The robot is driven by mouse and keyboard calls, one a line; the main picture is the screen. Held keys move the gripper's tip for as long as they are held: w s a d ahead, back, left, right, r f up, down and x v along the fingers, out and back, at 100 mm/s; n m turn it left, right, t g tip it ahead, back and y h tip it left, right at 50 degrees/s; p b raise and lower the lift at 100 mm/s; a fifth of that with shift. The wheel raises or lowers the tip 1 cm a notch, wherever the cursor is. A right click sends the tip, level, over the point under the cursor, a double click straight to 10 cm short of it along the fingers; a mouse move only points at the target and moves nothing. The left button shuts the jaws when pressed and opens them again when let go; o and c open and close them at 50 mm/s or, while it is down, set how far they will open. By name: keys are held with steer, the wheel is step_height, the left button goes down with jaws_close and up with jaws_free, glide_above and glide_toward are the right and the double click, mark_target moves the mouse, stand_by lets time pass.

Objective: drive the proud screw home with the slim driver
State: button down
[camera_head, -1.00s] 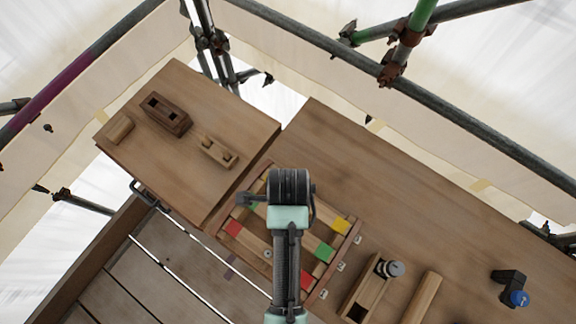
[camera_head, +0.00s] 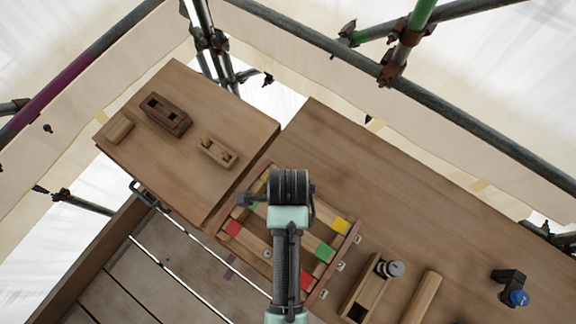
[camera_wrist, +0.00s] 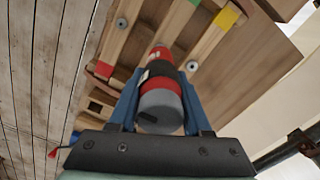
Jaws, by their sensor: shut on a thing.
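My gripper (camera_wrist: 158,98) is shut on a driver (camera_wrist: 160,92) with a red and black handle and a grey end cap, in the wrist view. The driver points away from the camera, and its tip is hidden or too blurred to make out. Beyond it is a wooden frame (camera_wrist: 140,45) with slats and coloured blocks. Round screw heads show on it: one screw (camera_wrist: 121,22) at upper left and another screw (camera_wrist: 192,65) right of the driver. I cannot tell which stands proud. In the head view my arm covers the frame's middle (camera_head: 350,243) and hides the gripper and driver.
A dark slotted block (camera_head: 165,114), a pale block (camera_head: 217,152) and a small block (camera_head: 118,130) lie on the left board. A wooden box (camera_head: 365,297) with a grey-capped object, a wooden bar (camera_head: 423,298) and a black-and-blue item (camera_head: 515,290) stand at right. Scaffold poles surround the bench.

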steer(key=shift+r, duration=3.55)
